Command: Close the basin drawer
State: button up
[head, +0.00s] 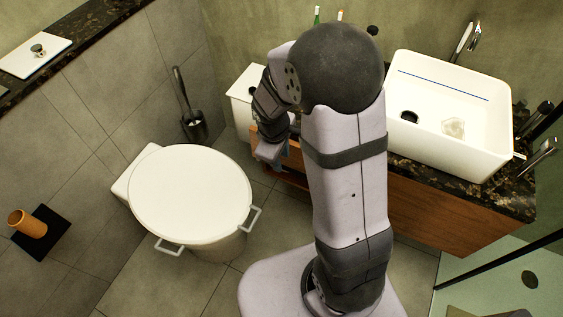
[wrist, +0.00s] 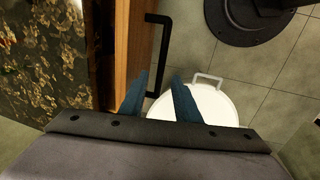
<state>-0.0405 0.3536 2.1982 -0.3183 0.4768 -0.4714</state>
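The wooden basin cabinet (head: 440,215) stands under a dark stone top at the right in the head view; my arm hides much of its front. In the wrist view, the wooden drawer front (wrist: 138,45) runs upward left of centre, with a black bar handle (wrist: 163,50) on its right side. How far the drawer stands out is unclear. My gripper (wrist: 160,95) has its two blue fingers apart, with the handle's lower end showing between the tips. I cannot tell whether they touch it. In the head view my gripper (head: 270,155) is at the cabinet's left end.
A white basin (head: 445,140) sits on the stone top (head: 400,168). A toilet brush (head: 190,118) and a white box (head: 243,95) are by the wall. Tiled floor shows between them.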

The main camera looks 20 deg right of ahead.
aim_at(287, 160)
jog(key=shift+w+d+f, duration=0.1)
jog(key=shift+d+f, duration=0.05)
jog(key=shift+f, duration=0.65)
jog(key=shift+w+d+f, duration=0.1)
jog(key=shift+f, duration=0.65)
grip_shut()
jog(key=shift+w+d+p, duration=0.6)
jog(key=shift+w+d, duration=0.55)
jog(key=shift+w, duration=0.05)
grip_release()
jog(key=shift+r, duration=0.1)
notch_tip(287, 160, up, 7)
jog(key=s+a+p, duration=0.1)
